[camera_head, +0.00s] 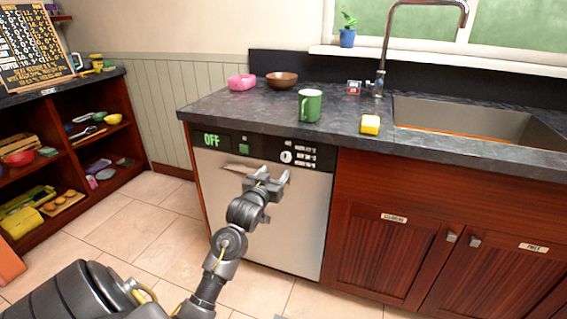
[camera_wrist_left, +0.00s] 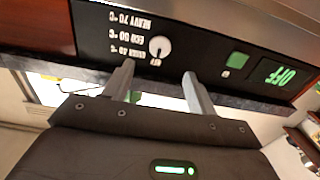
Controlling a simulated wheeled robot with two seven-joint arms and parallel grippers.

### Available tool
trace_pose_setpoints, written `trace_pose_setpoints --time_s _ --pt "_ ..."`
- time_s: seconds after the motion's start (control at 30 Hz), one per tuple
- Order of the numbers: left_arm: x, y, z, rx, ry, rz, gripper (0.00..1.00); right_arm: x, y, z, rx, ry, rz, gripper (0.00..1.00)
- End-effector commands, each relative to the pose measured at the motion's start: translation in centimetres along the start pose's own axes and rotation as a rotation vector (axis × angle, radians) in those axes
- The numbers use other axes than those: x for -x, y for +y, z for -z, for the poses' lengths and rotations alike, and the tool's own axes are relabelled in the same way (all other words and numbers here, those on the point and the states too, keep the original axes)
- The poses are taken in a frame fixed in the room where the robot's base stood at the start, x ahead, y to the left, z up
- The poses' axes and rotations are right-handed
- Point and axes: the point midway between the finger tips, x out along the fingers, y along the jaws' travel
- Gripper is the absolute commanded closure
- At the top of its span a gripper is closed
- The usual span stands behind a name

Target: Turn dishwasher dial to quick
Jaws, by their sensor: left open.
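The dishwasher (camera_head: 300,230) is a silver-fronted unit under the counter, with a black control panel. Its white round dial (camera_head: 286,157) is on the panel's right part, beside several small labels. The dial (camera_wrist_left: 159,47) also shows in the left wrist view, upside down, with a dark mark toward the off label. Labels for heavy, eco and quick stand beside it. A green display (camera_head: 211,140) reads OFF. My left gripper (camera_head: 272,175) is open and empty, in front of the door just below the dial. Its two fingers (camera_wrist_left: 157,74) point toward the panel, apart from the dial.
The sink (camera_head: 470,117) is right. A door handle (camera_head: 238,169) lies near my gripper. Wooden cabinets (camera_head: 385,250) adjoin the dishwasher.

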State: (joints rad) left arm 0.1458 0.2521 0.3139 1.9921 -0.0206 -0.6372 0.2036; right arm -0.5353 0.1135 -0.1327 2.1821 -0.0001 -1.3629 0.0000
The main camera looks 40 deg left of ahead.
Motion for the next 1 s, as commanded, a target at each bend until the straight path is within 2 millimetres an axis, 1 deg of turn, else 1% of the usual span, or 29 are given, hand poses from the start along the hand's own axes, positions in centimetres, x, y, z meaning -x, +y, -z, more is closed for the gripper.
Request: trace_pose_setpoints --time_s 0.1,0.3,0.4,0.5,0.67,0.9,1.0 --pt "-2.4 0.0 -0.1 0.001 0.000 0.000 0.43 0.3 0.0 0.1 0.000 0.004 -0.001 0.05" --pt "-6.0 0.0 -0.1 0.000 0.000 0.000 0.43 1.2 0.1 0.1 -0.001 0.009 -0.001 0.05" --pt "-7.4 0.0 -0.1 -0.001 0.000 0.000 0.43 1.6 0.1 0.1 -0.002 0.009 -0.001 0.05" --pt "-8.3 0.0 -0.1 -0.001 0.000 0.000 0.43 1.8 0.1 0.2 -0.002 0.010 -0.002 0.05" --pt "-9.0 0.0 -0.1 -0.001 0.000 -0.001 0.43 2.2 0.1 0.4 -0.003 0.018 -0.002 0.05" --pt "-9.0 0.0 -0.1 -0.001 -0.001 -0.001 0.43 2.3 0.1 0.3 -0.003 0.015 -0.002 0.05" --pt "-9.0 0.0 -0.1 -0.001 -0.001 -0.001 0.56 2.2 0.1 0.3 -0.003 0.014 -0.002 0.05"
